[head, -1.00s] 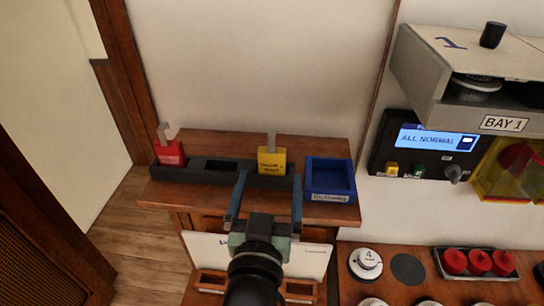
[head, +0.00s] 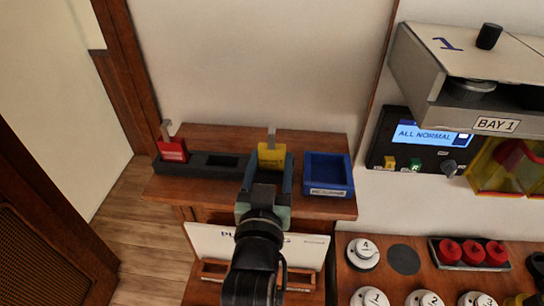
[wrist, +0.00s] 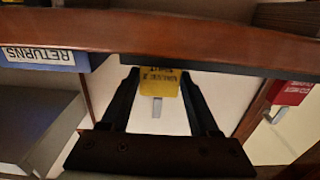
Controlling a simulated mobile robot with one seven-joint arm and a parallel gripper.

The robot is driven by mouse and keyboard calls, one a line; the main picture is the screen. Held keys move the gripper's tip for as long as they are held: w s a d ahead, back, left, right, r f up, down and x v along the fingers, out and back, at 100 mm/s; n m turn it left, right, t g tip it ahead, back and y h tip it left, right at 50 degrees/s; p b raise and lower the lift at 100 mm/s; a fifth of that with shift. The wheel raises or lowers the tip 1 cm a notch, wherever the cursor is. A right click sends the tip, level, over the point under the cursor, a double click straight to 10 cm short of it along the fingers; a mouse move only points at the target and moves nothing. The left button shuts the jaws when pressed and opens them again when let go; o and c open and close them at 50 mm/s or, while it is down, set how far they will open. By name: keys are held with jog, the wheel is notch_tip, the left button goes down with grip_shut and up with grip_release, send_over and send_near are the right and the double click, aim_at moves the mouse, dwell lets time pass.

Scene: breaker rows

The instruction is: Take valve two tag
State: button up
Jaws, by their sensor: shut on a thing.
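The yellow tag (head: 271,156), with a grey metal hook on top, stands upright at the right end of the dark slotted rack (head: 190,168). Its black lettering is too small to read surely. My gripper (head: 270,170) is shut on the yellow tag, one finger at each side edge. In the wrist view the tag (wrist: 159,82) shows upside down between my fingers (wrist: 159,74). The tag's lower edge in the rack is hidden behind my gripper, so I cannot tell whether it is lifted.
A red tag (head: 172,150) stands at the rack's left end, with an empty slot (head: 222,161) between. An empty blue tray (head: 328,192) labelled RETURNS is just right. A white card (head: 308,249) leans below the shelf. The Bay 1 panel (head: 430,133) is at the right.

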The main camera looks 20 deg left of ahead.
jog(key=c, duration=0.3)
